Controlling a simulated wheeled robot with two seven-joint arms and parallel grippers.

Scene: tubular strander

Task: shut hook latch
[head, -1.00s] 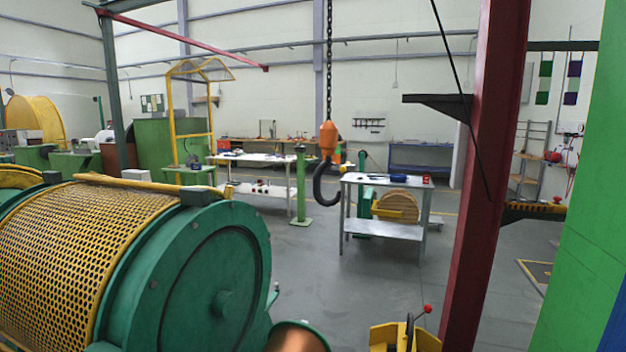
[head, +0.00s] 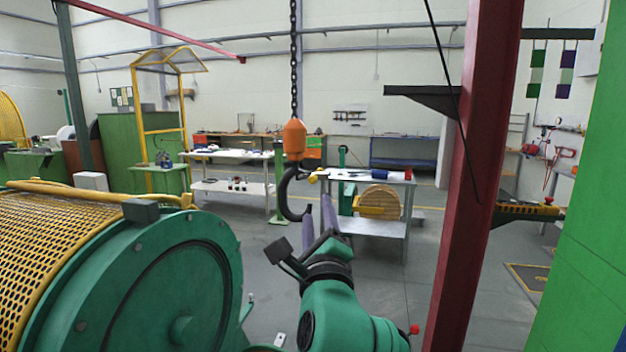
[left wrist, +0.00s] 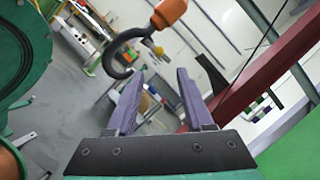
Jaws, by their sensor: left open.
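A black hook (head: 287,200) hangs under an orange block (head: 294,140) on a chain. In the left wrist view the hook (left wrist: 113,62) is beyond and left of the fingers, with the orange block (left wrist: 169,12) above. A small yellow piece (head: 313,177) shows by the hook's mouth, also in the left wrist view (left wrist: 158,50); it may be part of the latch, but I cannot tell its position clearly. My left gripper (head: 318,216) is open and empty, its purple fingers pointing up toward the hook, apart from it. My right gripper is not in view.
A green drum machine with yellow mesh (head: 60,235) stands at the left. A dark red post (head: 474,170) rises at the right, beside a green panel (head: 575,240). A metal table (head: 376,226) stands behind the hook. Open floor lies between.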

